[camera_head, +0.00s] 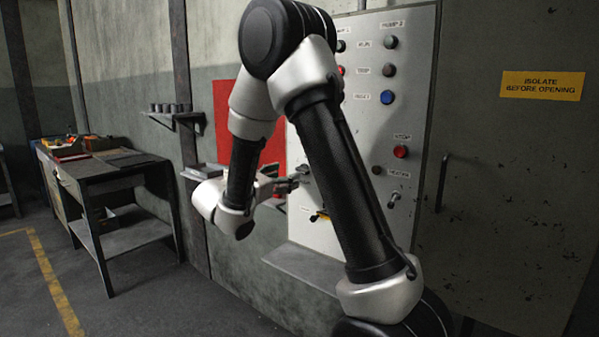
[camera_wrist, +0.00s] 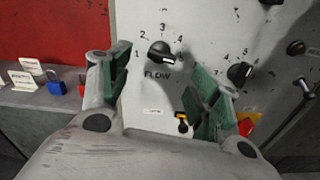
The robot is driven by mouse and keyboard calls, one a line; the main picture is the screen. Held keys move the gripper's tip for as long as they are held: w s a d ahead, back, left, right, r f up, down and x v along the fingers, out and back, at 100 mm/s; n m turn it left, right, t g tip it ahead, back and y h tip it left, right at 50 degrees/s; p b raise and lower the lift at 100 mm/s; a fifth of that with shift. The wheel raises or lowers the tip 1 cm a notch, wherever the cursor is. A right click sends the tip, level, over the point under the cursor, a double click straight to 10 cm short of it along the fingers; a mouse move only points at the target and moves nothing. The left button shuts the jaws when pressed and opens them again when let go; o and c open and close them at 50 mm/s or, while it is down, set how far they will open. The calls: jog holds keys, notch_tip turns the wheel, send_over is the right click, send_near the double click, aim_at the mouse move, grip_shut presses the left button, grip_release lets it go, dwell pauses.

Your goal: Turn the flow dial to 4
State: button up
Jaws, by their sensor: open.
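The flow dial (camera_wrist: 161,52) is a black knob on the pale panel in the wrist view, with FLOW printed below it. Numbers 1, 2, 3 and 4 show around it from left over the top to the right. A white mark on the knob faces the lower right, seemingly below the 4. My gripper (camera_wrist: 165,82) is open and empty, its green-padded fingers on either side of the label, with the dial beyond the gap. I see no contact. In the head view my gripper (camera_head: 290,182) is at the panel's left part, and the dial cannot be made out clearly.
A second numbered dial (camera_wrist: 240,73) sits just right of my right finger. Padlocks (camera_wrist: 57,88) stand on a left shelf. The control panel (camera_head: 416,110) has buttons; a workbench (camera_head: 115,165) stands left.

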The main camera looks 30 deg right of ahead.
jog(key=x, duration=0.7)
jog(key=shift+d, duration=0.35)
jog(key=c, duration=1)
